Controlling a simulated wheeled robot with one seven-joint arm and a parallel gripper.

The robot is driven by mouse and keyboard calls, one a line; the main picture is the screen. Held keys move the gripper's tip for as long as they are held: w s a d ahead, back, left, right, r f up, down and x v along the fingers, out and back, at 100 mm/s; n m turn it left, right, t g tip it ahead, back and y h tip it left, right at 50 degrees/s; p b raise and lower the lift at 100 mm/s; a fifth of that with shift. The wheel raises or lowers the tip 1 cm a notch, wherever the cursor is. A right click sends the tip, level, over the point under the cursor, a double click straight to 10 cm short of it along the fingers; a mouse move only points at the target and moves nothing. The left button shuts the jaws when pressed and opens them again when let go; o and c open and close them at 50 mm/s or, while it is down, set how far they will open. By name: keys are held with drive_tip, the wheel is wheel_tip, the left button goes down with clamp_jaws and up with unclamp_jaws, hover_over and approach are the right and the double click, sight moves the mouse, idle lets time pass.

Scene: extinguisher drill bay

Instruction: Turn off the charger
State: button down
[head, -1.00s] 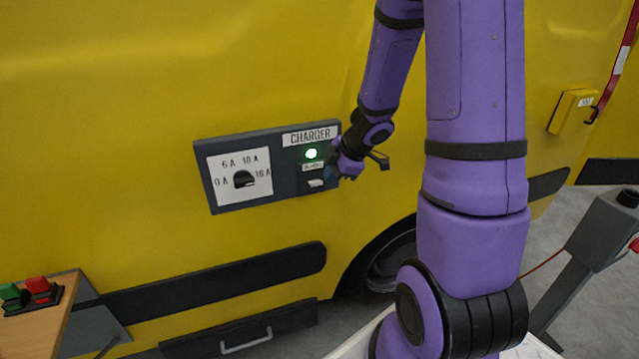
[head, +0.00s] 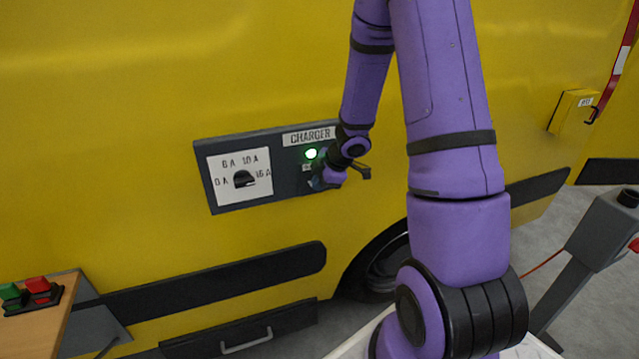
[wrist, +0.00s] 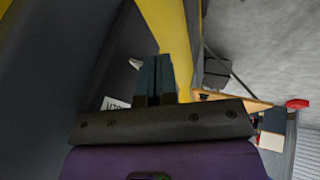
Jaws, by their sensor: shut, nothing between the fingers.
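The charger panel (head: 284,181) is a dark grey plate on the yellow vehicle side, labelled CHARGER. Its green light (head: 311,154) is lit. On its left, a black dial (head: 243,179) sits on a white scale marked in amps. My gripper (head: 318,184) is in front of the panel's lower right, below the green light. It covers most of the small label and the pale switch there. In the wrist view my gripper's two dark fingers (wrist: 155,62) are shut together, with nothing between them, beside the dark panel face. I cannot tell whether they touch the switch.
The yellow vehicle side (head: 110,90) stands close behind the panel. A wooden table (head: 62,318) with green and red buttons (head: 38,289) is at the lower left. A grey post (head: 590,235) stands at the right. A small yellow box (head: 572,110) hangs at the upper right.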

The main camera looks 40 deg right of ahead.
drive_tip(key=shift+w+f, duration=0.2)
drive_tip(key=shift+f, duration=0.35)
drive_tip(key=shift+w+d+r, duration=0.1)
drive_tip(key=shift+w+r, duration=0.05)
drive_tip(key=shift+r, duration=0.8)
